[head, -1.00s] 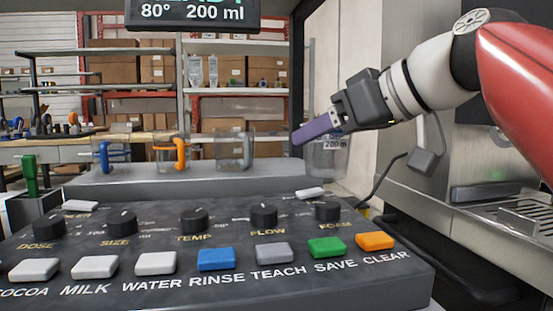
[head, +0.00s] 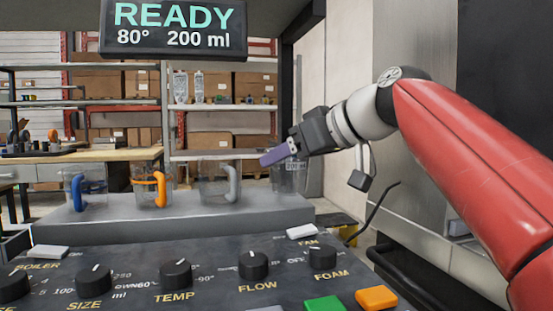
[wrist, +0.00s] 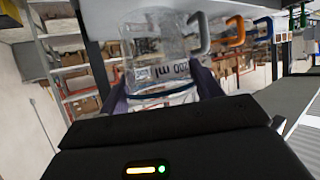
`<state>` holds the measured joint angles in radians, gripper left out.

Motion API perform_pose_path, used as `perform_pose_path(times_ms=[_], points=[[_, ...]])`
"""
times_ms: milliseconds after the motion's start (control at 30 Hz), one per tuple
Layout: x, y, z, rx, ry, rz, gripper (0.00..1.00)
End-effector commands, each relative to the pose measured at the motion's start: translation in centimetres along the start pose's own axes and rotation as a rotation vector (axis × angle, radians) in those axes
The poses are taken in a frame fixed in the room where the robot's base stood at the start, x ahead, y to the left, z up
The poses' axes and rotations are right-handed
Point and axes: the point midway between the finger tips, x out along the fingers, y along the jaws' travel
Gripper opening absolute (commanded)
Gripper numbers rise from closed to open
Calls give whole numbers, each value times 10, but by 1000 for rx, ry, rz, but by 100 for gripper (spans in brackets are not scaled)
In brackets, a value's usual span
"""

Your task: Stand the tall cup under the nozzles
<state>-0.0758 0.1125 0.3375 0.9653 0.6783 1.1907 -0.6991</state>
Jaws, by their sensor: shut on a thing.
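A clear tall cup (head: 289,177) with a 200 ml mark is held in my gripper (head: 278,154), above the right end of the grey platform (head: 280,212) in the head view. No nozzles show in either view.
On the platform stand clear cups with a blue handle (head: 76,190), an orange handle (head: 152,187) and a grey handle (head: 220,184). The control panel (head: 130,290) with knobs and buttons lies in front. A READY display (head: 173,28) hangs above.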

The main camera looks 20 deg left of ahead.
Motion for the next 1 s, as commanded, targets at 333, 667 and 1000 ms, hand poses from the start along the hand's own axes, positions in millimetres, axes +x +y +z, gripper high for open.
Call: perform_pose_path(times_ms=[333,667,1000], points=[[53,39,-28,1,1,-1,43],[76,52,-18,2,-3,1,43],[82,51,-5,0,0,1,43]])
